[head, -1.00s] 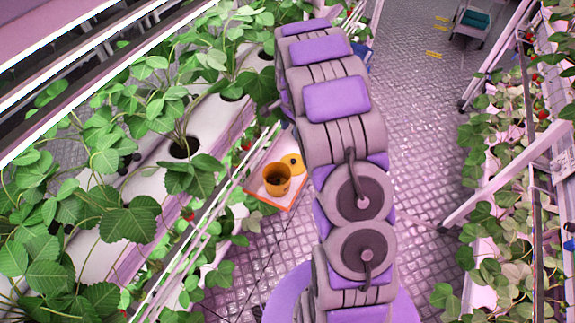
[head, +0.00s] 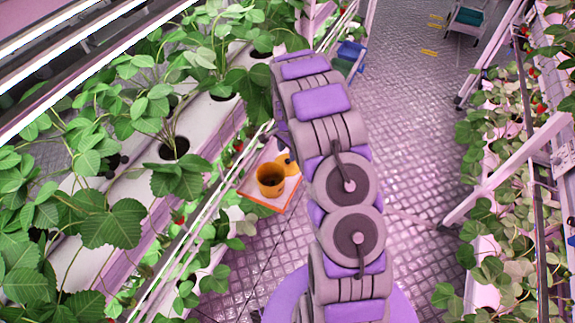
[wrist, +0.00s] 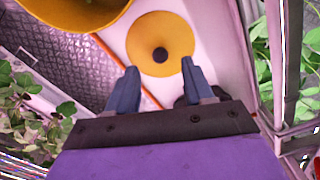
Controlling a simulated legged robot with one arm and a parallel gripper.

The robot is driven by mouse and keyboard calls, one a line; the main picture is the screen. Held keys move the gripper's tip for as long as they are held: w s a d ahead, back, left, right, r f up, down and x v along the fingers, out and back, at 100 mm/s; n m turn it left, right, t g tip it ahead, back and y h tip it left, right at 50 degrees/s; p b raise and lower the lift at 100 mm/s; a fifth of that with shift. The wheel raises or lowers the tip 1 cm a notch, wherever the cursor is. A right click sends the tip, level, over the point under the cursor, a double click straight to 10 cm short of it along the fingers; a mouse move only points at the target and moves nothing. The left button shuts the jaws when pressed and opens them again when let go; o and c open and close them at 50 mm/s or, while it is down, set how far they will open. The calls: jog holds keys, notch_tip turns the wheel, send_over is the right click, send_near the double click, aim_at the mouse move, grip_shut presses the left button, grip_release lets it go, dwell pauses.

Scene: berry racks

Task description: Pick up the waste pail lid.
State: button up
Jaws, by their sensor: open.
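The waste pail lid (wrist: 177,30) is a flat yellow-orange disc with a dark round knob in its middle. It lies on a white tray beside the orange waste pail (wrist: 72,8). In the head view, the lid (head: 284,158) is partly hidden by my arm, and the open pail (head: 270,187) stands just in front of it. My gripper (wrist: 158,68) is open and empty. In the wrist view its two fingers reach the lid's near edge, with the knob between and beyond the tips. Contact with the lid cannot be told.
The orange-rimmed tray (head: 262,206) sits against the left plant rack (head: 215,125). Leafy plants overhang nearby. A right rack (head: 505,172) borders the tiled aisle (head: 415,120), which is clear in the middle. A cart (head: 468,20) and a blue bin (head: 351,52) stand farther back.

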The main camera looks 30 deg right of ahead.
aim_at(287, 160)
notch_tip(287, 160, down, 5)
jog(key=shift+d+r+b, duration=0.1)
jog(key=shift+r+b, duration=0.1)
jog(key=shift+b, duration=0.6)
jog(key=shift+f, duration=0.2)
jog(key=shift+r, duration=0.1)
jog(key=shift+c, duration=0.5)
jog(key=shift+d, duration=0.1)
jog(key=c, duration=0.4)
grip_shut()
